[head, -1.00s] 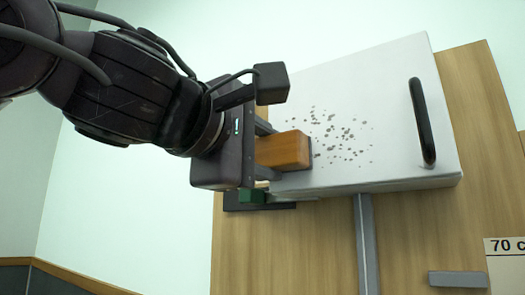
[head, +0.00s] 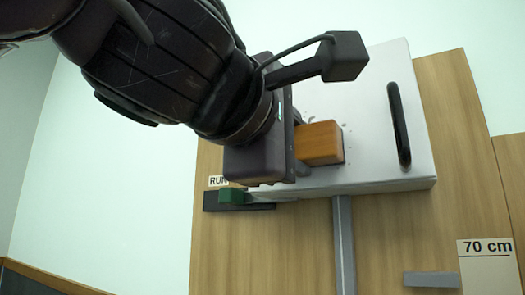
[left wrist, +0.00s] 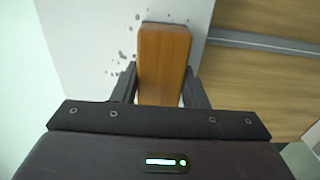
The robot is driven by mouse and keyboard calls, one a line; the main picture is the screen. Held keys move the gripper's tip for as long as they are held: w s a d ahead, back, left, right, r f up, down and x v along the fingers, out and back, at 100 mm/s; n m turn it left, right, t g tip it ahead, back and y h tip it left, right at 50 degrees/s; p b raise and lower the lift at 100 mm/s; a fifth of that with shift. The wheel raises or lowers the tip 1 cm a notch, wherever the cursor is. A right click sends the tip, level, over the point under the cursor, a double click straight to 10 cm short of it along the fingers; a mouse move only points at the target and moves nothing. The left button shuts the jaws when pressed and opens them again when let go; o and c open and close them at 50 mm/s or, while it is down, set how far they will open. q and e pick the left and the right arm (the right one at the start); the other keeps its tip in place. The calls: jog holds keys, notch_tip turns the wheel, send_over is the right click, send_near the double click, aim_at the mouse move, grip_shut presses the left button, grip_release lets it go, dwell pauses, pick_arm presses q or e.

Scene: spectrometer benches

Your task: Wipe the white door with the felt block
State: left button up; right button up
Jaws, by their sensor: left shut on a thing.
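The white door (head: 368,135) is a tilted white panel with a black bar handle (head: 398,125) on its right side. The felt block (head: 320,143) is an orange-brown block with a dark felt end facing the door. My left gripper (head: 302,148) is shut on it, with a finger on each side in the left wrist view (left wrist: 160,88). The felt end is at or very close to the door; I cannot tell whether it touches. Grey specks (left wrist: 122,54) lie on the door left of the block in the wrist view. In the head view, my arm and the block hide most of that patch.
A wooden panel (head: 450,180) stands behind and below the door. A grey vertical strip (head: 344,240) runs below it. A green block (head: 231,196) sits on a dark bar at the door's lower left. A "70 cm" label (head: 487,247) and a grey ledge (head: 431,279) are at lower right.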

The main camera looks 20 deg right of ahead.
aim_at(334, 122)
pick_arm(q)
jog(key=shift+s+d, duration=0.85)
jog(key=shift+s, duration=0.2)
jog(key=shift+s+d, duration=0.85)
jog(key=shift+s, duration=0.2)
jog(key=shift+w+a+r, duration=0.15)
jog(key=shift+a+r, duration=0.05)
jog(key=shift+r, duration=0.65)
jog(key=w+a+r, duration=0.1)
jog(key=w+a, duration=0.6)
jog(key=w, duration=0.2)
jog(key=shift+r, duration=0.35)
jog(key=shift+s+d, duration=1.25)
jog(key=shift+s, duration=0.35)
jog(key=shift+s+d, duration=1.2)
jog(key=shift+s, duration=0.35)
jog(key=shift+s+d, duration=1.25)
jog(key=shift+s, duration=0.35)
jog(key=shift+w, duration=0.1)
jog(key=shift+a, duration=0.15)
